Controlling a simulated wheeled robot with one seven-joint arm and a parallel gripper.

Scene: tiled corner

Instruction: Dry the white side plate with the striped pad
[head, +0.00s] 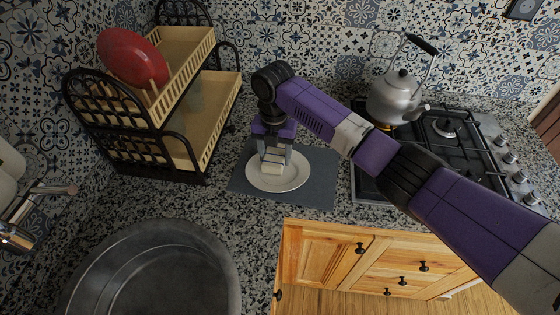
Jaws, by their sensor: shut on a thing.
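The white side plate (289,184) lies flat on a grey mat (318,193) on the counter, in the middle of the head view. My gripper (273,164) points down over the plate and is shut on a small pale pad (270,168). The pad is at the plate's surface, left of its middle, and seems to touch it. Stripes on the pad are too small to make out clearly. The fingers hide part of the pad and the plate's far side.
A two-tier dish rack (190,120) with a red plate (132,57) stands at the left. A metal sink (150,270) is at the front left, with a tap (20,215) beside it. A stove (455,140) with a kettle (398,98) is at the right.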

